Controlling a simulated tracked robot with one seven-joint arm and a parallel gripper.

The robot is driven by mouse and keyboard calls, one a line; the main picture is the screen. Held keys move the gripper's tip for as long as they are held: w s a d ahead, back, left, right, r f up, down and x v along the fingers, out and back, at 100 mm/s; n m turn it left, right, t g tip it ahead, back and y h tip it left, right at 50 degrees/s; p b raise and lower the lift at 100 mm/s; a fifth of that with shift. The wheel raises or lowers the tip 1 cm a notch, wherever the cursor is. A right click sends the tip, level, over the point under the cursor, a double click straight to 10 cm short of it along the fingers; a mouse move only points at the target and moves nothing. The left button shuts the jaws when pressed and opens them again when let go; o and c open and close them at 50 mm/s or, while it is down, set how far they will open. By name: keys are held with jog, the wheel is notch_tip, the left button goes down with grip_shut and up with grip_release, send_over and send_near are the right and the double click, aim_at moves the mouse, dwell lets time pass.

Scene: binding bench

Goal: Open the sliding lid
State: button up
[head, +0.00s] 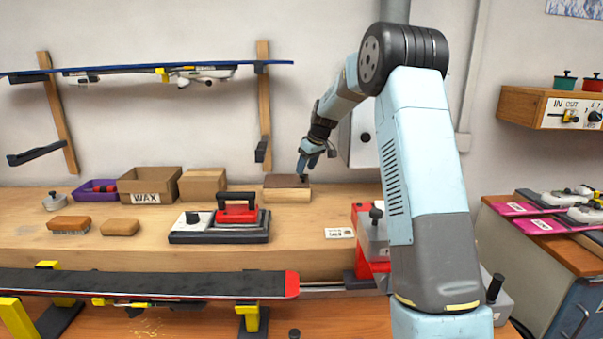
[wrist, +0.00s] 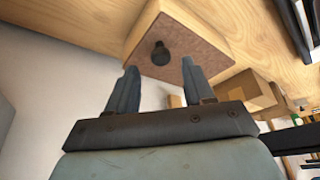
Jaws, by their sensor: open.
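A small wooden box (head: 287,195) stands at the back of the bench in the head view. Its flat brown lid (head: 283,181) lies over the top, with a dark knob near the right end. In the wrist view the lid (wrist: 186,38) fills the upper middle, and the black knob (wrist: 160,53) stands on it near the edge closest to my fingers. My gripper (head: 305,172) is over the right end of the box, pointing down. In the wrist view my gripper (wrist: 159,66) is open and empty, with the knob between the line of its two fingertips. Contact cannot be told.
A cardboard box (head: 202,185) stands just left of the wooden box, with the WAX box (head: 150,185) beyond it. A grey wall box (head: 360,138) is behind my gripper. Bench right of the wooden box is clear.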

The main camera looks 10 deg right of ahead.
jog(key=shift+x, duration=1.45)
jog(key=shift+c, duration=0.5)
grip_shut()
